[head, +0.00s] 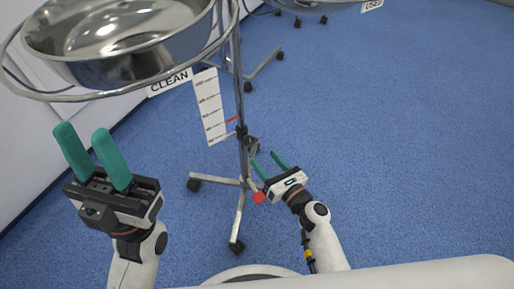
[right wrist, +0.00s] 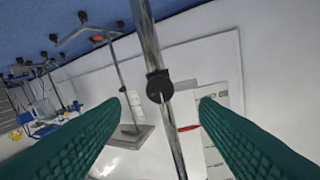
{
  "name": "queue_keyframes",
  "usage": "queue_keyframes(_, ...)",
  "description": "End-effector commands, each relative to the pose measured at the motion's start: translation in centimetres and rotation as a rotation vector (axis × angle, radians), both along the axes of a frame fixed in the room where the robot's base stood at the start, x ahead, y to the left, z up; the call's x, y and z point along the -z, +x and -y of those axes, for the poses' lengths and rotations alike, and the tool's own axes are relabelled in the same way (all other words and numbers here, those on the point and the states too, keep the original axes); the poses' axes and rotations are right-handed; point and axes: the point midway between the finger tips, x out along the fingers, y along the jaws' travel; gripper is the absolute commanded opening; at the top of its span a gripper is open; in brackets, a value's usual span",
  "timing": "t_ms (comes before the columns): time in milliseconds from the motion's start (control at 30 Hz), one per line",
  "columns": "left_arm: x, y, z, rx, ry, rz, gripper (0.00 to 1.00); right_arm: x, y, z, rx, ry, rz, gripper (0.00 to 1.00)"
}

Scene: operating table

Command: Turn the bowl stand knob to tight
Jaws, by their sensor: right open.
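The bowl stand is a metal pole (head: 238,85) holding a steel bowl (head: 125,40) in a ring, with a "CLEAN" label. Its black knob (head: 242,132) sits on a collar partway up the pole. In the right wrist view the knob (right wrist: 159,88) is round and dark, with a thin pale line on its face, and lies ahead between my fingers, apart from them. My right gripper (head: 270,162) is open and empty, just below and right of the knob in the head view. My left gripper (head: 85,145) is open and empty at the left, below the bowl.
A white scale card (head: 210,105) with a red marker hangs left of the pole. The stand's wheeled legs (head: 238,215) spread on the blue floor. A second bowl stand labelled "USED" (head: 372,5) is at the top. The floor to the right is clear.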

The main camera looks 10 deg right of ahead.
Motion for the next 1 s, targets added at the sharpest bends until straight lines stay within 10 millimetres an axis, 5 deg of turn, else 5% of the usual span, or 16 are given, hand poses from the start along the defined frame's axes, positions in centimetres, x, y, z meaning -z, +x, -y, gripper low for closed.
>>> queue_keyframes(300,0.0,0.0,0.0,0.000,0.000,-0.002,0.36,0.1,-3.7,2.0,0.001,0.000,-0.002,0.55)
queue_keyframes(1000,-0.2,0.9,0.2,-0.003,0.009,-0.028,0.36,0.1,-4.0,2.0,-0.005,-0.037,-0.007,0.55)
